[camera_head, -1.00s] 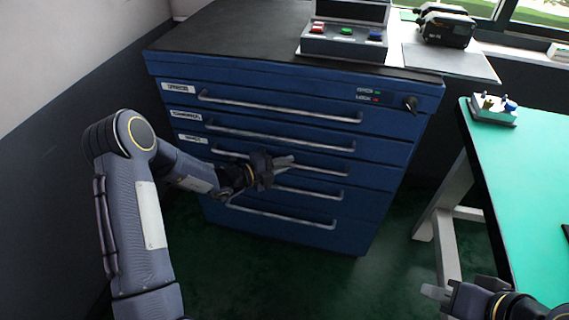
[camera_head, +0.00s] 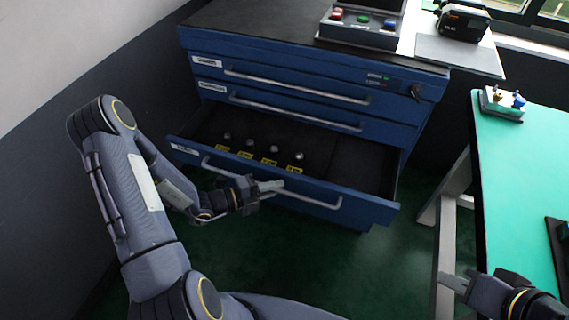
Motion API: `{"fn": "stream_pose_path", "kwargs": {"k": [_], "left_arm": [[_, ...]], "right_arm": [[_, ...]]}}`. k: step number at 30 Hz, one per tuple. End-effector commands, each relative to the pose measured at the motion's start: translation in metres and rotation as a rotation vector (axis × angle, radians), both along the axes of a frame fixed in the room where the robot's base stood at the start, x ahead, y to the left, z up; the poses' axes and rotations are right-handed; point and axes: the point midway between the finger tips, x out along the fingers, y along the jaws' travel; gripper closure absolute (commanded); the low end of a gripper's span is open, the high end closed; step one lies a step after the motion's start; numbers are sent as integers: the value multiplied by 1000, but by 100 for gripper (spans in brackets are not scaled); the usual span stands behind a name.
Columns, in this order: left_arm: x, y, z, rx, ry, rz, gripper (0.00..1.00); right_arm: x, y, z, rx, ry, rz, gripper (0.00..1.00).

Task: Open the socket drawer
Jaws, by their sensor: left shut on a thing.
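The blue cabinet's third drawer (camera_head: 345,197) is pulled well out, with a white label at its left front. Inside it, several small metal sockets (camera_head: 273,148) stand by yellow tags on a dark liner. My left gripper (camera_head: 270,187) is at the middle of that drawer's long silver handle (camera_head: 312,200) and is shut on it. My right gripper (camera_head: 455,282) is at the lower right, away from the cabinet; its fingers are small in view and their gap is unclear.
Two upper drawers (camera_head: 300,92) of the cabinet are shut. A button box (camera_head: 360,32) and a dark device (camera_head: 461,20) are on top. A green-topped table (camera_head: 520,180) stands at the right with a small fixture (camera_head: 502,103). Green floor is open before the drawer.

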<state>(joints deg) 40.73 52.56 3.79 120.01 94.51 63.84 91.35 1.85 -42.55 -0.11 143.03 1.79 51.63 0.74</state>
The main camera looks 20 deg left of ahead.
Motion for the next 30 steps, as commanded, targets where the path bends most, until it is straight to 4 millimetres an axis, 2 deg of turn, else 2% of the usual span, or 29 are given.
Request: {"fn": "stream_pose_path", "kwargs": {"k": [1, 6, 15, 21, 30], "left_arm": [[-15, 1, 2, -5, 6, 3, 100], [-59, 2, 1, -4, 5, 4, 100], [-117, 4, 1, -4, 2, 3, 100], [-136, 5, 1, -3, 0, 2, 100], [-142, 5, 0, 0, -3, 0, 100]], "right_arm": [[0, 0, 5, 0, 0, 0, 71], [0, 0, 10, 0, 0, 0, 71], [0, 0, 12, 0, 0, 0, 71], [0, 0, 13, 0, 0, 0, 71], [0, 0, 13, 0, 0, 0, 71]]}}
